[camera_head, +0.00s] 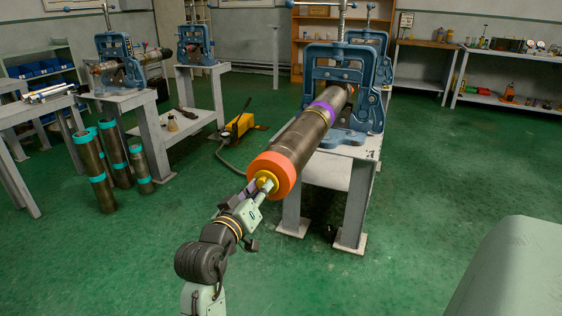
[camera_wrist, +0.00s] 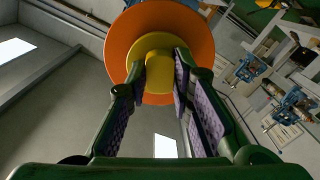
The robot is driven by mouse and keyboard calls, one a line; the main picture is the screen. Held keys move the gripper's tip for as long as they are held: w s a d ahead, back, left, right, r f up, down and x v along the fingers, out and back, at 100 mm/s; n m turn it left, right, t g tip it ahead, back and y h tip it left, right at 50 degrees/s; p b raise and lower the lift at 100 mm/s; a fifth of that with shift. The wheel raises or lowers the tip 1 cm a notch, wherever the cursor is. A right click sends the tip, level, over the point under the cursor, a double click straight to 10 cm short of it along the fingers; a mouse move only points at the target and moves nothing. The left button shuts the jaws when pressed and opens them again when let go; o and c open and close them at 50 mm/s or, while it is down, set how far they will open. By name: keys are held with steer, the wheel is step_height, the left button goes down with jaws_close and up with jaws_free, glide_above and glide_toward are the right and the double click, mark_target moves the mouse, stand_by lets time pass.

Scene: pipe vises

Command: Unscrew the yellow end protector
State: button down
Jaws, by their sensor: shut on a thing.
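The yellow end protector (camera_head: 262,177) sits in the orange ring at the near end of a long dark pipe (camera_head: 297,137). In the wrist view the protector (camera_wrist: 148,42) is a yellow disc with a knob at its centre, facing me. My gripper (camera_head: 268,187) is at the pipe's end, reaching up from below. In the wrist view my gripper (camera_wrist: 160,72) has its fingers on both sides of the knob and is shut on it. The fingers hide part of the disc. The pipe is held in a blue vise (camera_head: 318,90) and has a purple band.
A grey bench (camera_head: 345,200) stands under the vise. Dark pipes with teal bands (camera_head: 97,180) stand on the floor at left. A yellow pump (camera_head: 238,128) with a hose lies behind. A pale rounded shape (camera_head: 510,270) fills the lower right. Green floor between is clear.

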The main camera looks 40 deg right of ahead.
steer(key=shift+w+a+r+n+p, duration=0.1)
steer(key=shift+n+p, duration=1.05)
steer(key=shift+p, duration=0.2)
steer(key=shift+w+r+n+p, duration=0.1)
steer(key=shift+n+p, duration=1.05)
steer(key=shift+p, duration=0.2)
steer(key=shift+s+n+p, duration=0.1)
steer(key=shift+n+p, duration=1.4)
steer(key=shift+p, duration=0.35)
steer(key=shift+n+p, duration=0.6)
steer(key=shift+p, duration=0.05)
steer(key=c, duration=1.9)
jaws_free()
steer(key=shift+f+n, duration=0.1)
steer(key=shift+n, duration=0.3)
steer(key=shift+c, duration=0.2)
jaws_close()
steer(key=shift+s+a+f, duration=0.25)
steer(key=shift+s+a, duration=0.1)
steer(key=shift+s, duration=0.05)
steer(key=shift+b+v, duration=0.4)
steer(key=shift+v, duration=2)
